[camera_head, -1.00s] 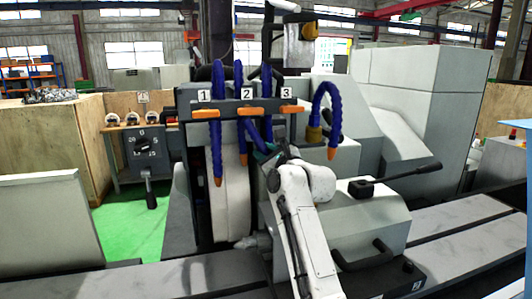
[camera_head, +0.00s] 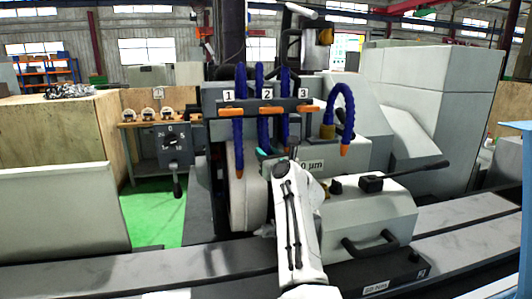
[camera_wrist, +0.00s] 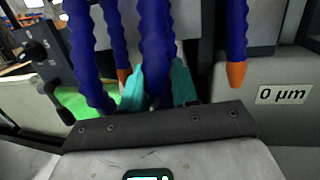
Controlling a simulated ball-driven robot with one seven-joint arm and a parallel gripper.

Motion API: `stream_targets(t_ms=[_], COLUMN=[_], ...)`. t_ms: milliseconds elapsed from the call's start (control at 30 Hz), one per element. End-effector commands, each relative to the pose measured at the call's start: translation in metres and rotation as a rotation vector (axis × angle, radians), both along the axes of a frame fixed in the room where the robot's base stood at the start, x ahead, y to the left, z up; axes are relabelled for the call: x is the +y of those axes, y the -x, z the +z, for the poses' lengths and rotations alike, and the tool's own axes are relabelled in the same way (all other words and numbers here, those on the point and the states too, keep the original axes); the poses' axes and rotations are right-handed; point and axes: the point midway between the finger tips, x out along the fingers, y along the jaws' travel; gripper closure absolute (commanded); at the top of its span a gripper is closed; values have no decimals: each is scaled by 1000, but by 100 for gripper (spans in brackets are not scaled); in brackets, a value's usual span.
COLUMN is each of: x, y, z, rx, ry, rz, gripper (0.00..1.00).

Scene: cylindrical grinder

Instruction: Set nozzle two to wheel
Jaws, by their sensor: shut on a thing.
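Blue segmented hoses hang from the rack labelled 1, 2 and 3. Nozzle two (camera_head: 264,112) hangs nearly straight down under the 2 label. My gripper (camera_head: 268,154) is at its lower part. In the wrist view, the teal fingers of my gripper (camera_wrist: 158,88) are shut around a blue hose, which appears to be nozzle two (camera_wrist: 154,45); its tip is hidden. Nozzle one (camera_head: 239,140) points its orange tip down in front of the pale grinding wheel (camera_head: 240,205). Nozzle three (camera_head: 286,110) hangs to the right, with an orange tip.
A curved hose (camera_head: 346,105) stands further right. Orange handles (camera_head: 268,109) line the rack. The grey tailstock housing (camera_head: 365,215) with a black lever (camera_head: 400,176) is right of my arm. A dial panel (camera_head: 172,142) stands left. A "0 µm" label (camera_wrist: 283,94) is beside the hoses.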

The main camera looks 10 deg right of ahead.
Motion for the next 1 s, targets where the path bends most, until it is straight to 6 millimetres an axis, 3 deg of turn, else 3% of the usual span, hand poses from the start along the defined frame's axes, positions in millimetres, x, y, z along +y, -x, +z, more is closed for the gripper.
stream_targets(t_ms=[333,367,567,1000], x=[0,0,0,-1], y=[0,0,0,9], z=[0,0,0,-2], rx=[0,0,0,0], ry=[-3,-3,-3,-5], rz=[0,0,0,3], gripper=[100,70,51,51])
